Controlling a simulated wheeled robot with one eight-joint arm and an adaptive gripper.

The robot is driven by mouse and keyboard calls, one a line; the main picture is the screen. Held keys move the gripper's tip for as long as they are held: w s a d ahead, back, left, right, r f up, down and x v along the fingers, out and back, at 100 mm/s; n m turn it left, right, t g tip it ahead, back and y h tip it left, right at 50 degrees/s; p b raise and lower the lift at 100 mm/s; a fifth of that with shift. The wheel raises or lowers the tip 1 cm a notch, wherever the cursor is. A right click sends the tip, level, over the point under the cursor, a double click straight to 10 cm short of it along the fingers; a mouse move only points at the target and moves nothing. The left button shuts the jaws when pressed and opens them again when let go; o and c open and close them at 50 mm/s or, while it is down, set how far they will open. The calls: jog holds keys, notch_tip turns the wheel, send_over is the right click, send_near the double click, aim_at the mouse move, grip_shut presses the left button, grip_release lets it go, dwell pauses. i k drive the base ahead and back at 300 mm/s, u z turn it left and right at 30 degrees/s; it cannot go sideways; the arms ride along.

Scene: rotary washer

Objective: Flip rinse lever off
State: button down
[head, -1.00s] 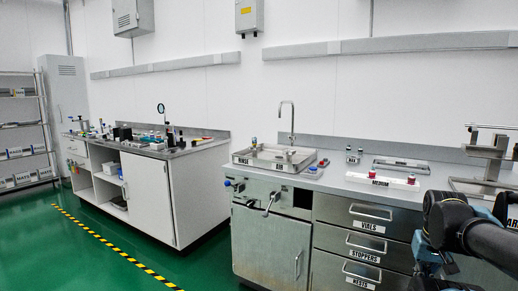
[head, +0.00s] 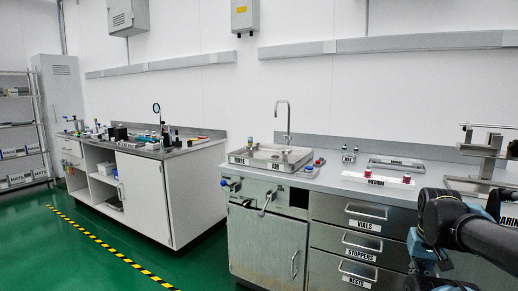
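The washer station is a steel-topped cabinet with a shallow sink tray (head: 298,157) whose front carries a RINSE label (head: 241,161) and an AIR label (head: 276,166). A silver lever (head: 267,200) hangs from the same panel below the AIR label, to the right of the blue one. No lever label can be read on the panel itself. My arm stands at the lower right, well apart from both levers. My gripper is not in view.
Drawers labelled VIALS (head: 367,226), STOPPERS and NESTS lie right of the washer door (head: 262,247). A white MEDIUM rack (head: 378,181) stands on the counter. A second bench (head: 150,195) is at the left. Green floor (head: 90,255) is open in front of it.

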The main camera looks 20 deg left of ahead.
aim_at(223, 183)
jog(key=u, duration=1.55)
